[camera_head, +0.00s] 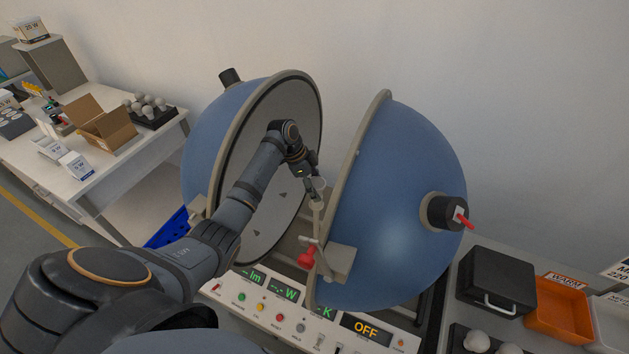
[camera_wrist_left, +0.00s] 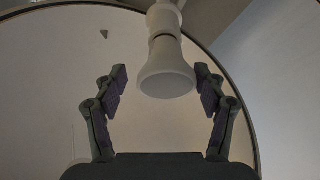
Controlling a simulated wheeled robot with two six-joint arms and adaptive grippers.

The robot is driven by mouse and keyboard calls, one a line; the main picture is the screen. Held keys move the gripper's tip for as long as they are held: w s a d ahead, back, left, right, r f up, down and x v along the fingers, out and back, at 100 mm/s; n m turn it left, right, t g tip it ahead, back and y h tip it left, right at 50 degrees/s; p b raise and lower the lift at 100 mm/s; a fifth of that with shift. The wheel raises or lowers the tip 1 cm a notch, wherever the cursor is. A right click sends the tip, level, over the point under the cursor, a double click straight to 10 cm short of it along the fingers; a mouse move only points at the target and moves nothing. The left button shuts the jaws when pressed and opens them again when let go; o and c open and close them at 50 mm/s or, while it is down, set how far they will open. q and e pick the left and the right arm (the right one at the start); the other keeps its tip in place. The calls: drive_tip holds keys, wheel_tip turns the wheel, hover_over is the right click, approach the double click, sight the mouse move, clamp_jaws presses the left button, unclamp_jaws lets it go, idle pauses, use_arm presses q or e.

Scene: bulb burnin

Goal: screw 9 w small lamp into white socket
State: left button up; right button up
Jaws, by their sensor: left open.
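My left gripper (camera_head: 314,178) reaches in between the two blue sphere halves. In the left wrist view its two fingers (camera_wrist_left: 161,85) stand wide apart. A small white lamp (camera_wrist_left: 166,74), with a flared round face toward the camera, sits between the fingers with space on both sides. Its narrow end meets a pale socket (camera_wrist_left: 163,18) at the top of the picture; I cannot tell how deep it sits. In the head view the lamp (camera_head: 319,186) is small beside the gripper, above a pale post (camera_head: 317,220). My right gripper is not in view.
The left half (camera_head: 205,140) and right half (camera_head: 405,200) of the sphere stand close around my left arm. A control panel (camera_head: 300,318) reads OFF. The left table (camera_head: 120,165) carries a cardboard box (camera_head: 105,128) and a dark bulb tray (camera_head: 152,118). An orange bin (camera_head: 560,312) stands right.

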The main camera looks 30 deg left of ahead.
use_arm(q)
drive_tip(key=n, duration=0.2)
drive_tip(key=n+t+y, duration=0.1)
drive_tip(key=n, duration=0.2)
drive_tip(key=shift+s+d+n+t, duration=0.3)
drive_tip(key=shift+n+t, duration=0.1)
drive_tip(key=n+y, duration=0.1)
drive_tip(key=n, duration=0.1)
drive_tip(key=n+y, duration=0.1)
drive_tip(key=n, duration=0.1)
drive_tip(key=shift+s+d+n+t, duration=0.1)
drive_tip(key=shift+s+n+t, duration=0.05)
drive_tip(key=shift+n+t, duration=0.2)
